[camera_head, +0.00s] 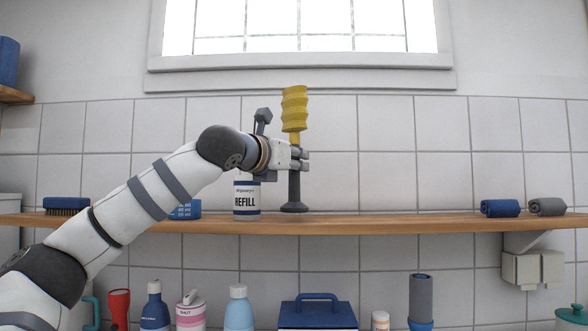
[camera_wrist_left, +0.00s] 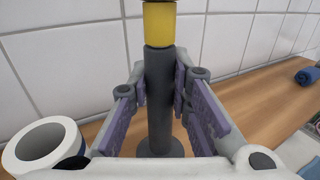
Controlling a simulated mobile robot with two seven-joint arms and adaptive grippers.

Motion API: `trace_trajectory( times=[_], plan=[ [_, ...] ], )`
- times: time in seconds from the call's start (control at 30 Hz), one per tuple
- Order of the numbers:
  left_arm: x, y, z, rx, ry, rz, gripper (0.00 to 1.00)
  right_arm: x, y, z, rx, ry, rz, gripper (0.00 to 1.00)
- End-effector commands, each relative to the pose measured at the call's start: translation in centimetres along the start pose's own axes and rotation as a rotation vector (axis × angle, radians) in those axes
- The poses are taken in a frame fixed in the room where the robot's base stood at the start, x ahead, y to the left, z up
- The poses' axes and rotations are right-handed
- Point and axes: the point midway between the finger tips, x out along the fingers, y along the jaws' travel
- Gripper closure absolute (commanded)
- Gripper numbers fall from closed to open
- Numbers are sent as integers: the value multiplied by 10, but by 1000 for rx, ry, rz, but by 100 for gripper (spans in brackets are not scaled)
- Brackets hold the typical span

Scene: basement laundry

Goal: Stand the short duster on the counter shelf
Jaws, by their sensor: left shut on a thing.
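The short duster has a ridged yellow head (camera_head: 294,108) and a dark grey handle with a round foot (camera_head: 294,207). It is upright, its foot at the wooden counter shelf (camera_head: 380,223) and seemingly resting on it. My left gripper (camera_head: 301,158) is shut on the duster's handle, below the yellow head. In the left wrist view the dark handle (camera_wrist_left: 159,95) stands between the purple finger pads, with its foot over the shelf board (camera_wrist_left: 250,95). My right gripper is not in view.
Rolled blue (camera_head: 500,208) and grey (camera_head: 547,206) cloths lie at the right. The shelf between duster and cloths is clear. Several bottles stand below.

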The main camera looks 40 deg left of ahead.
Motion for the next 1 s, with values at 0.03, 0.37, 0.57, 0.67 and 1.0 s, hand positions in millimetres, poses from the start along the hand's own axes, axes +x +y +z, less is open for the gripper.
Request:
trace_trajectory(
  times=[0.03, 0.37, 0.57, 0.67, 1.0],
  plan=[
    [0, 1, -8, -1, 0, 0, 100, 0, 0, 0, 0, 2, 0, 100],
    [-1, 0, -15, -2, -3, 0, 100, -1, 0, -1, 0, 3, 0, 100],
    [-1, 0, -18, -1, -2, 0, 62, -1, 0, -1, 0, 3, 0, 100],
    [-1, 0, -18, -1, -2, 0, 62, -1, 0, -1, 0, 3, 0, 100],
    [-19, 1, -14, -3, -4, 0, 62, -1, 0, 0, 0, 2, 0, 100]
  ],
)
